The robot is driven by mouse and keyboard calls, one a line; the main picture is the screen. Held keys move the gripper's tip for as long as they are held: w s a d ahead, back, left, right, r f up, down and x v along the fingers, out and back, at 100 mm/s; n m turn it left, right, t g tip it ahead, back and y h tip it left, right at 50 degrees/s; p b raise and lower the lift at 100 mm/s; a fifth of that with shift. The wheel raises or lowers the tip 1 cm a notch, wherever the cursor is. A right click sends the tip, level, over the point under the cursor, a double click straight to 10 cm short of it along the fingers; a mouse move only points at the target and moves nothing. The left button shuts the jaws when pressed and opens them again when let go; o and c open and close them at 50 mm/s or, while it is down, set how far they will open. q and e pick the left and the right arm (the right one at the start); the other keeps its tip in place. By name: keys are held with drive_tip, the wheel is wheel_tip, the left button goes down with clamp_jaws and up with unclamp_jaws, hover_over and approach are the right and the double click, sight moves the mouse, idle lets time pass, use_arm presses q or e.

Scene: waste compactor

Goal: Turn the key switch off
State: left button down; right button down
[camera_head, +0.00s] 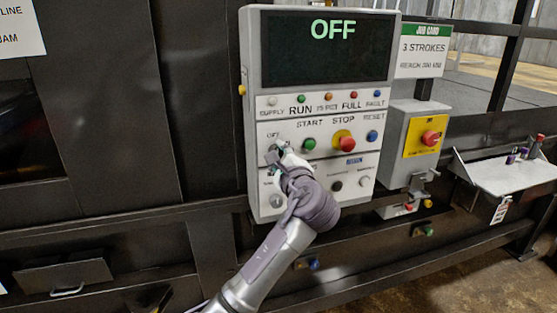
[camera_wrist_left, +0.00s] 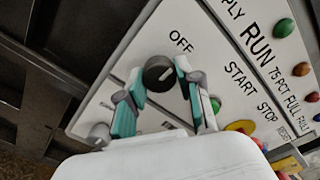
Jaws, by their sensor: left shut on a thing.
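The key switch (camera_wrist_left: 158,71) is a round dark knob with a small light mark, on the grey control panel (camera_head: 253,110). The printed word OFF is beside it in the left wrist view. My left gripper (camera_wrist_left: 160,76) is shut on the key switch, with a teal-padded finger on each side of it. In the head view my left gripper (camera_head: 278,152) reaches the panel's left side and hides most of the switch. The display (camera_head: 328,58) above reads OFF in green letters. My right gripper is not in view.
The green start button (camera_head: 309,144), red stop button (camera_head: 346,143) and blue reset button (camera_head: 372,136) sit right of the switch. A yellow box with a red emergency button (camera_head: 430,138) and a small shelf (camera_head: 500,176) are farther right.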

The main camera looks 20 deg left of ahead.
use_arm(q)
drive_tip(key=shift+n, duration=0.3)
drive_tip(key=c, duration=0.8)
unclamp_jaws()
drive_tip(key=shift+o, duration=0.2)
drive_tip(key=v, duration=1.2)
drive_tip(key=shift+f, duration=0.1)
